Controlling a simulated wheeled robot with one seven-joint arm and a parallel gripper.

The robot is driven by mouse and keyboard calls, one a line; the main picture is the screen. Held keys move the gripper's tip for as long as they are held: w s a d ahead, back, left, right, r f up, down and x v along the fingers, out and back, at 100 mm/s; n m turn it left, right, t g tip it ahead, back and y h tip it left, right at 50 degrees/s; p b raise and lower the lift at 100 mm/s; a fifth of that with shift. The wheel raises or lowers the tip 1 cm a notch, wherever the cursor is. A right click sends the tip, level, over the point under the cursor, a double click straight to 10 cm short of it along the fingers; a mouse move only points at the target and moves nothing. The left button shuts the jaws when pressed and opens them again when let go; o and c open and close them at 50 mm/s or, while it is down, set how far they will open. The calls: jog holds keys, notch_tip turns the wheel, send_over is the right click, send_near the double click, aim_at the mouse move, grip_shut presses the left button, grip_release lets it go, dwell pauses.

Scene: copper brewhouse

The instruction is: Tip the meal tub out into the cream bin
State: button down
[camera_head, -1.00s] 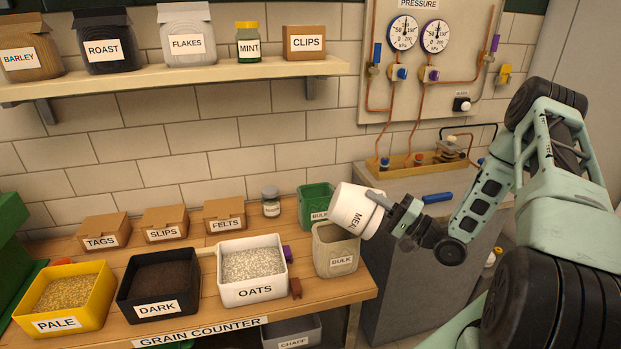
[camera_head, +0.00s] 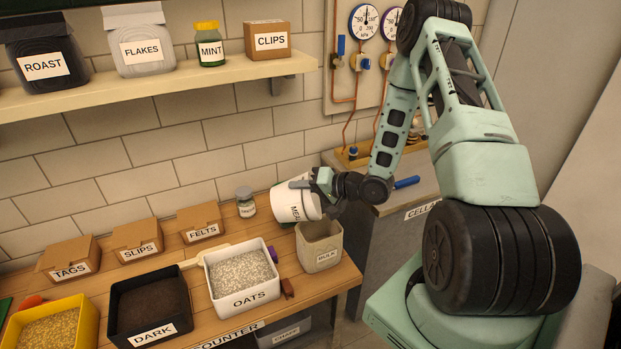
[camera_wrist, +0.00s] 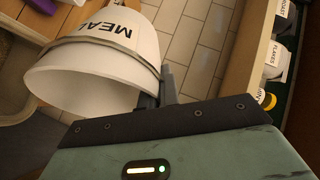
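The white meal tub (camera_head: 291,202) is held tipped on its side, behind and a little left above the cream bin. My gripper (camera_head: 316,187) is shut on the tub's side by its band. In the wrist view the tub (camera_wrist: 100,60) shows its MEAL label and its wide mouth at the lower left; I cannot make out any contents. The cream bin (camera_head: 320,258), labelled BULK, stands upright at the counter's right end with its mouth open. The inside of its bottom is hidden.
The oats bin (camera_head: 245,296), a purple object (camera_head: 272,254) and a small brown object (camera_head: 287,288) are left of the cream bin. A small jar (camera_head: 245,202) stands behind. The shelf (camera_head: 150,92) runs above. The counter ends just right of the cream bin.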

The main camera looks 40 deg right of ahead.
aim_at(281, 196)
jog(key=w+a+r+g+h+p, duration=0.1)
jog(key=a+n+g+h+p, duration=0.1)
jog(key=shift+w+a+r+g+p, duration=0.15)
jog(key=shift+w+r+g+p, duration=0.15)
jog(key=shift+w+r, duration=0.1)
jog(key=g+h, duration=0.1)
jog(key=w+a+n+g+h+p, duration=0.1)
jog(key=shift+w+a+f+g, duration=0.1)
jog(key=shift+a+f+g, duration=0.2)
jog(key=shift+f, duration=0.1)
jog(key=h, duration=0.1)
jog(key=f+g+h+b, duration=0.1)
jog(key=f+g+h, duration=0.1)
jog(key=shift+w+a+f+n, duration=0.2)
jog(key=shift+w+a+n, duration=0.05)
jog(key=shift+n, duration=0.15)
notch_tip(281, 196, down, 2)
jog(key=shift+d+f+n+g+h+b, duration=0.15)
jog(key=shift+n+g+h+b, duration=0.15)
jog(key=shift+g+h+b, duration=0.75)
jog(key=shift+s+d+f+g+h, duration=0.1)
jog(key=shift+s+f+g+h, duration=0.05)
jog(key=shift+f+g+h, duration=0.15)
